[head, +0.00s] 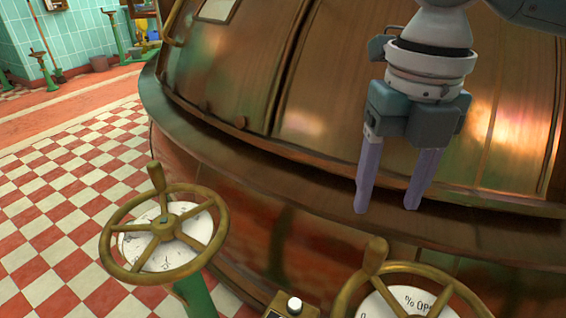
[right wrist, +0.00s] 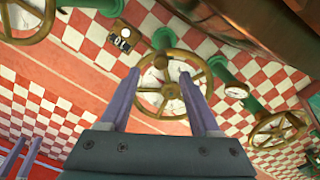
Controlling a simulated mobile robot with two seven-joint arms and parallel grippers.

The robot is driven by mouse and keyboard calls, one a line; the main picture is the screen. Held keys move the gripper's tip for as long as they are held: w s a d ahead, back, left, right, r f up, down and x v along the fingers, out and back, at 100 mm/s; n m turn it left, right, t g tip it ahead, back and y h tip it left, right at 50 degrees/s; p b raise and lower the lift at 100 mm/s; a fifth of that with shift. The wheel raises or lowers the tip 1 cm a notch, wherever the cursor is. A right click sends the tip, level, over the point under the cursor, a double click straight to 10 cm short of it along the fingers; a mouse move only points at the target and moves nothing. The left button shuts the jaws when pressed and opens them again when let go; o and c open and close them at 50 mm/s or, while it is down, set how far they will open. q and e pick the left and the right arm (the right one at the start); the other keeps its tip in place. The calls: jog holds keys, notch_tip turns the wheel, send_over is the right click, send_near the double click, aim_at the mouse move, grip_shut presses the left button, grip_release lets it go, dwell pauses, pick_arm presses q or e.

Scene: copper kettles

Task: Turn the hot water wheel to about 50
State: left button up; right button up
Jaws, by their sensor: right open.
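Two brass spoked handwheels stand over white dials in the head view: a left wheel (head: 163,246) on a green post, and a right wheel (head: 374,257), cut off by the bottom edge, whose dial shows "% OP". I cannot tell which is hot water. My right gripper (head: 386,206) is open and empty above the right wheel, pointing down. In the right wrist view, a wheel (right wrist: 172,117) shows beyond and between the open fingers (right wrist: 158,77), not gripped. Two purple bars (right wrist: 18,158) at lower left resemble gripper fingers; I cannot tell whether they are my left gripper.
A big copper kettle (head: 230,80) with a projecting ledge fills the space behind the wheels. A small box with a white knob (head: 294,305) sits between them. The checkered floor (head: 60,200) at left is clear.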

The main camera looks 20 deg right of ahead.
aim_at(379, 243)
jog(key=f+b, duration=0.1)
jog(key=f, duration=0.1)
jog(key=s+f, duration=0.1)
jog(key=f, duration=0.2)
jog(key=shift+s+b, duration=0.15)
jog(key=shift+b, duration=0.25)
notch_tip(379, 243, down, 5)
jog(key=shift+r+b, duration=0.15)
jog(key=shift+b, duration=0.8)
pick_arm(q)
jog(key=f, duration=0.2)
jog(key=s+f, duration=0.1)
jog(key=f, duration=0.1)
pick_arm(e)
jog(key=shift+w, duration=0.2)
grip_shut()
